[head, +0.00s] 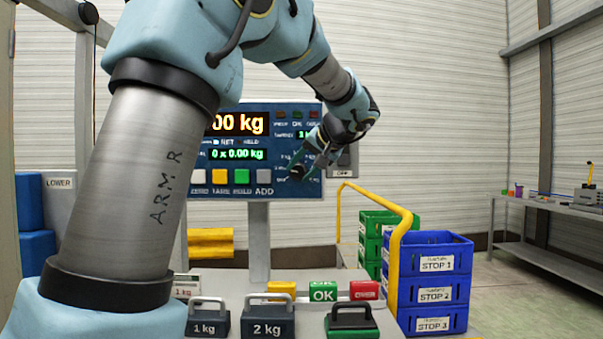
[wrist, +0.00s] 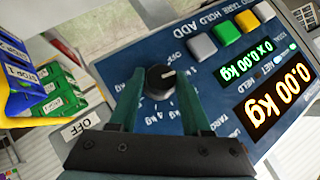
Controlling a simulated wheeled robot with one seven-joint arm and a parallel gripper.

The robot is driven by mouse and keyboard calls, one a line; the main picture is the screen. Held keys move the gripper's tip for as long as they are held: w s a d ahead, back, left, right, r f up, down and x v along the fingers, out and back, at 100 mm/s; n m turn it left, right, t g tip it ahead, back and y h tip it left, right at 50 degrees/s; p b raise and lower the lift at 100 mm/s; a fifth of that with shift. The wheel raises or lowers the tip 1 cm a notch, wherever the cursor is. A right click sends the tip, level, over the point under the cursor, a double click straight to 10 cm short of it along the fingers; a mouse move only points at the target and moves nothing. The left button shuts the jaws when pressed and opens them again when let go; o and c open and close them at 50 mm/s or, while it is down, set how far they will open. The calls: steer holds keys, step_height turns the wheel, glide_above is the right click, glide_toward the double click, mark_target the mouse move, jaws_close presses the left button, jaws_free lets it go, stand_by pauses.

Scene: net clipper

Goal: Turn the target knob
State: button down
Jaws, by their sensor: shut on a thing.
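The target knob (wrist: 160,80) is a round black dial with a white pointer mark, set in the blue panel of the scale display (head: 225,187). In the wrist view its mark points up and to the right. My gripper (wrist: 161,84) is shut on the knob, with one teal finger on each side of it. Printed labels ring the knob, upside down in the wrist view and partly hidden by the fingers. In the head view my gripper (head: 303,166) is at the panel's lower right and mostly hides the knob.
White, yellow, green and grey buttons (head: 242,176) line the panel's lower edge. An OFF box (wrist: 80,127) is beside the panel. A yellow rail (head: 398,245) and blue crates (head: 436,253) stand at right.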

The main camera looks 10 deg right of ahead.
steer(key=shift+w+a+r, duration=0.1)
steer(key=shift+w+r, duration=0.05)
steer(key=shift+r, duration=0.1)
steer(key=c, duration=0.7)
jaws_free()
steer(key=o, duration=0.3)
steer(key=shift+f, duration=0.1)
steer(key=shift+s+d, duration=0.25)
steer(key=shift+s, duration=0.15)
steer(key=b+v, duration=0.2)
steer(key=v, duration=0.8)
steer(key=shift+a, duration=0.15)
